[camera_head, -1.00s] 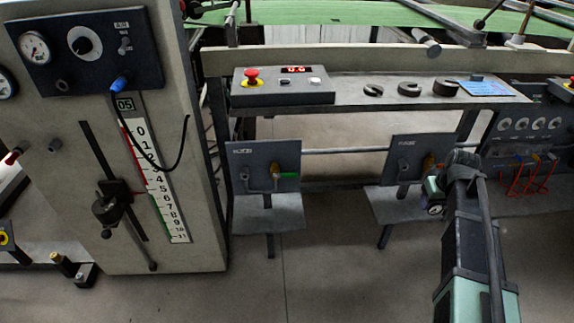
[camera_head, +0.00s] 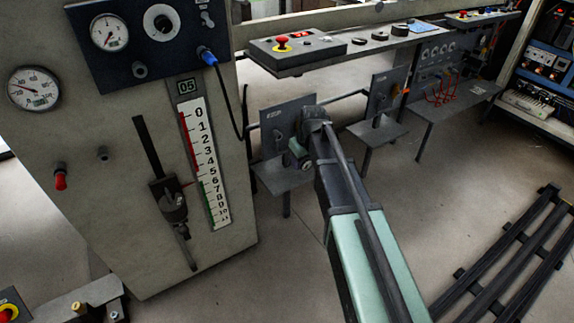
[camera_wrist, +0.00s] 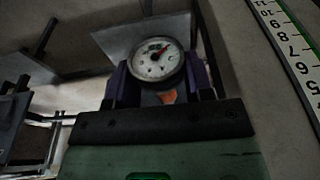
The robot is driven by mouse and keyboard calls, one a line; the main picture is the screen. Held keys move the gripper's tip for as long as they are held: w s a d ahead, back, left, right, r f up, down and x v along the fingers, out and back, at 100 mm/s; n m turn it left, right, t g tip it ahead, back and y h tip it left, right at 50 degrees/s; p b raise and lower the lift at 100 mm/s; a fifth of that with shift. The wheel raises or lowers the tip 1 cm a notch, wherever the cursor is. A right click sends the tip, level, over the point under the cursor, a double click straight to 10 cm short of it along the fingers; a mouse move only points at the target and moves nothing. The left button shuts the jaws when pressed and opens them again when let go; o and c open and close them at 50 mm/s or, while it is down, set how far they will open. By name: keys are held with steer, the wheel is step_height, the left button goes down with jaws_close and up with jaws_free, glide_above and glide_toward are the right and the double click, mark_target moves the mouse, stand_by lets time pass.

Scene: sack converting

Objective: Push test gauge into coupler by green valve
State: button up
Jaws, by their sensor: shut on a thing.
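The test gauge (camera_wrist: 157,61), with a round white dial and red needle, sits between the purple fingers of my gripper (camera_wrist: 158,82) in the wrist view. The gripper is shut on it. In the head view, my gripper (camera_head: 300,150) is in front of the left dark panel (camera_head: 270,128), above or before its small shelf (camera_head: 268,178). My arm covers much of that panel, so the green valve and its coupler are hidden. I cannot tell the distance from gauge to panel.
A grey machine column (camera_head: 120,215) with a numbered scale (camera_head: 205,165) and a hanging dark cable (camera_head: 235,105) stands close on the left. A second panel (camera_head: 380,90) is to the right. A dark slatted rack (camera_head: 510,255) lies on the floor at right.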

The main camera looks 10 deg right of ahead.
steer(key=shift+w+d, duration=0.15)
steer(key=shift+w, duration=0.05)
steer(key=shift+w+a, duration=0.4)
steer(key=shift+w, duration=0.5)
steer(key=shift+w+a, duration=0.35)
steer(key=shift+w, duration=0.5)
steer(key=shift+w+a, duration=0.4)
steer(key=shift+w, duration=0.5)
steer(key=shift+w+a, duration=0.2)
steer(key=shift+w, duration=0.35)
steer(key=shift+w+a, duration=0.2)
steer(key=shift+w, duration=0.3)
steer(key=o, duration=1.1)
steer(key=shift+r, duration=0.1)
